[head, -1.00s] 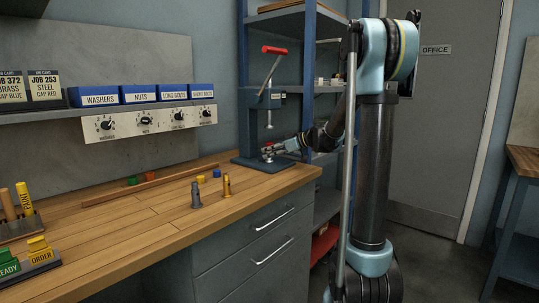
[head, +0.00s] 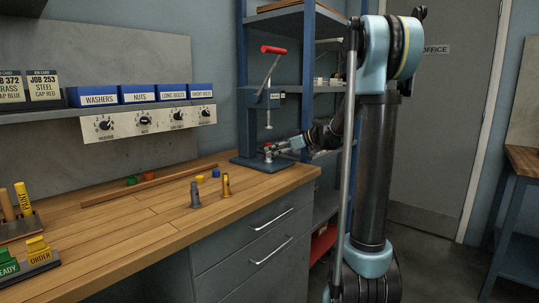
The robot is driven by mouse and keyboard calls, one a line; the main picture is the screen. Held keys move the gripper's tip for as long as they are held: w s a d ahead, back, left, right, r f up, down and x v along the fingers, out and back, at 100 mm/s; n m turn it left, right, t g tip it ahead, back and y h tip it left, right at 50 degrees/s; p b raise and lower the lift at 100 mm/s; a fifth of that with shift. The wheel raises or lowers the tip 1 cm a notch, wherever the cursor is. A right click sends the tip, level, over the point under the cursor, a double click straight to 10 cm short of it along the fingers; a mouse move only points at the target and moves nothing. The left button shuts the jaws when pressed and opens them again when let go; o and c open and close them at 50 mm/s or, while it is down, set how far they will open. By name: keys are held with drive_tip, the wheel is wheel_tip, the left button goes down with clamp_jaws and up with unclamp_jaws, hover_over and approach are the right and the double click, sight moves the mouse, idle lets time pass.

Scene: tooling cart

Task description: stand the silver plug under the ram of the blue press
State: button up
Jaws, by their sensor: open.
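The blue press (head: 246,128) stands at the far right corner of the bench, with a red-handled lever and a ram (head: 268,119) above its base. My gripper (head: 270,151) is open at the press, low under the ram, reaching in from the right. A small silver shape (head: 267,158) shows at its fingertips above the base; I cannot tell clearly whether it is the silver plug or part of the press or fingers. A grey, plug-like piece (head: 195,195) stands upright on the bench, with a brass one (head: 226,185) beside it, both apart from my gripper.
Yellow (head: 199,179), blue (head: 216,173), green (head: 132,180) and orange (head: 149,176) caps lie on the bench near a wooden strip (head: 150,184). Labelled blue bins (head: 139,94) sit on the shelf. A blue shelf post (head: 307,80) stands close right of the press.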

drive_tip(key=v, duration=0.9)
